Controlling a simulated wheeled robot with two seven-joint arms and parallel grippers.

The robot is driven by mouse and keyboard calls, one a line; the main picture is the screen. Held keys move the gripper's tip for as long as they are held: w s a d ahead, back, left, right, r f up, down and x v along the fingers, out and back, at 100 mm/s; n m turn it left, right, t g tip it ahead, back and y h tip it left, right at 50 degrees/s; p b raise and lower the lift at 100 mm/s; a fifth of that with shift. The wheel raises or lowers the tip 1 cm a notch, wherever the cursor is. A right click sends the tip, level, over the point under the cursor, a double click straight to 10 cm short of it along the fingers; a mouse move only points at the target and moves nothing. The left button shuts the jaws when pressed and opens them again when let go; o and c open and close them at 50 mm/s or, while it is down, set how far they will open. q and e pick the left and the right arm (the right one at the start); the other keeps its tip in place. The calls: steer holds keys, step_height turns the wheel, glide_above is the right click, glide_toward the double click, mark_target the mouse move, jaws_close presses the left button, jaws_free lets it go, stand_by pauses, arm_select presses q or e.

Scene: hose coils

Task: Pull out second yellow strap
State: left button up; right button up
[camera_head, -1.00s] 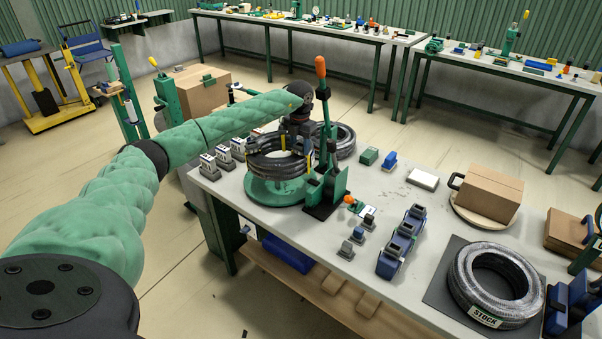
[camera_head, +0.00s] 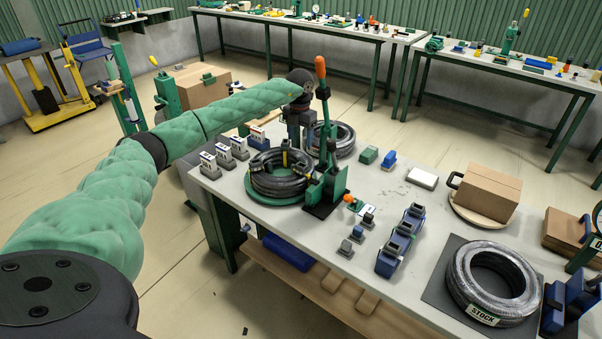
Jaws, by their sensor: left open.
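A black hose coil (camera_head: 268,186) lies on a round green stand (camera_head: 257,197) on the workbench. A small yellow mark, likely a strap (camera_head: 285,160), shows at the coil's far side; I cannot make out a second one clearly. My left gripper (camera_head: 303,148) is over the far right side of the coil, pointing down and open, partly hidden by the green lever device. Whether its fingers touch the coil cannot be told. My right gripper is out of view.
A green device with an orange-handled lever (camera_head: 321,72) stands close at the coil's right. Another coil (camera_head: 331,139) lies behind. Several small grey blocks (camera_head: 224,152) stand left. A STOCK-labelled coil (camera_head: 462,290) and a cardboard box (camera_head: 487,190) occupy the bench's right side.

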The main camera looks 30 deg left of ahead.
arm_select(q)
step_height(320, 180, up, 8)
steer(key=b, duration=0.3)
stand_by(0.3)
steer(key=shift+f, duration=0.2)
